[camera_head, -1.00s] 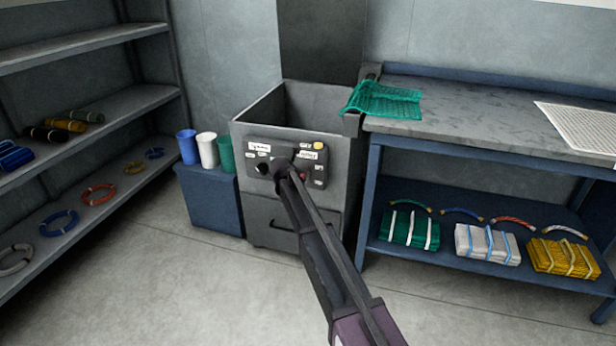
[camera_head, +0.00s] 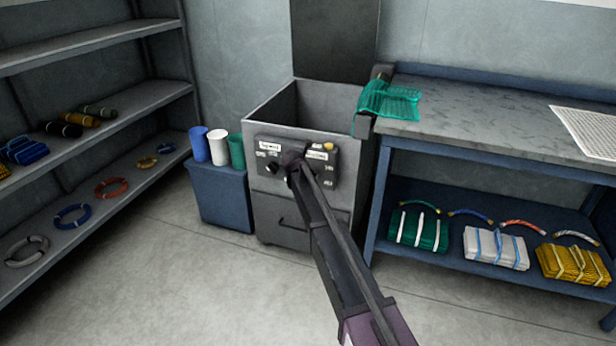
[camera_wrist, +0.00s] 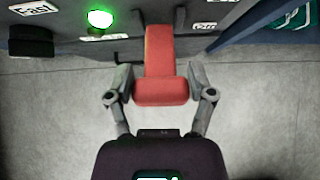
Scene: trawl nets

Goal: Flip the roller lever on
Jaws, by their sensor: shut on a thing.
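The red lever (camera_wrist: 163,60) fills the middle of the wrist view, upright between the two fingers of my gripper (camera_wrist: 162,88). The fingers are closed around its wide lower end, one on each side. A green lamp (camera_wrist: 100,19) glows to the left of the lever. In the head view my gripper (camera_head: 291,163) is at the front panel (camera_head: 325,172) of the grey machine (camera_head: 270,215) and hides the lever. A green net (camera_head: 390,100) lies over the machine's right edge and the bench's left end.
A workbench (camera_head: 480,125) stands right of the machine, with net bundles on its lower shelf. A blue box (camera_head: 222,205) with three cups stands to the left. A rack (camera_head: 100,160) lines the left wall. The floor in front is clear.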

